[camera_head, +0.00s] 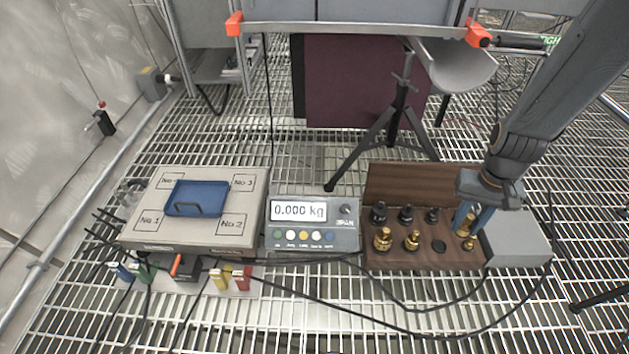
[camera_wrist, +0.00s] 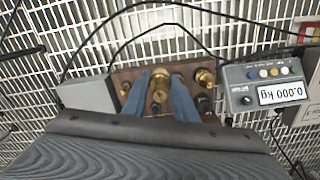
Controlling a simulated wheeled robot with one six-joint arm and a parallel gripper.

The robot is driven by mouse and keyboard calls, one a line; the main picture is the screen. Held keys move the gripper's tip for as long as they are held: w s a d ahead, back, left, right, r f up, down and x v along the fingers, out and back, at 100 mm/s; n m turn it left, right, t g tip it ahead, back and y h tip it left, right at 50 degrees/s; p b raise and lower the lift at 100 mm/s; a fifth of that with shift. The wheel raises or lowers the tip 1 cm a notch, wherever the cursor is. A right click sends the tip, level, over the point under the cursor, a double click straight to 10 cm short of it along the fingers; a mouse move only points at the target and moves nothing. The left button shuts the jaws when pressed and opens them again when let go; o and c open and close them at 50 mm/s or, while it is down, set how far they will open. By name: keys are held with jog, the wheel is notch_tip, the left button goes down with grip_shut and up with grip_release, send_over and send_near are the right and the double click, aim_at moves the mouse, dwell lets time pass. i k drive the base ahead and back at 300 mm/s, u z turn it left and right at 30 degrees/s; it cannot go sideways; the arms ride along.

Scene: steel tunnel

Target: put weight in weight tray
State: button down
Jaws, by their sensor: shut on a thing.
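The blue weight tray (camera_head: 196,198) lies on the scale's flat plate (camera_head: 150,240) at the left, and it looks empty. Brass and dark weights stand in a wooden block (camera_head: 400,263) right of the display. My gripper (camera_head: 464,221) reaches down at the block's right side, shut on a brass weight (camera_head: 467,226). In the wrist view my gripper's blue fingers (camera_wrist: 161,80) flank this brass weight (camera_wrist: 160,87). I cannot tell whether the weight is lifted from its hole. A brass weight (camera_head: 412,240) and another (camera_head: 383,239) stand to the left in the block.
The scale display (camera_head: 300,211) reads 0.000 kg and stands between plate and block. A grey box (camera_head: 517,240) sits right of the block. Black cables cross the grating in front. A tripod (camera_head: 392,125) stands behind.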

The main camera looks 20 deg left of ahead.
aim_at(199, 199)
jog(key=u, duration=0.55)
jog(key=k, duration=0.6)
jog(key=u, duration=1.15)
jog(key=i, duration=0.45)
jog(key=u, duration=0.45)
jog(key=i, duration=1.25)
jog(key=z, duration=0.85)
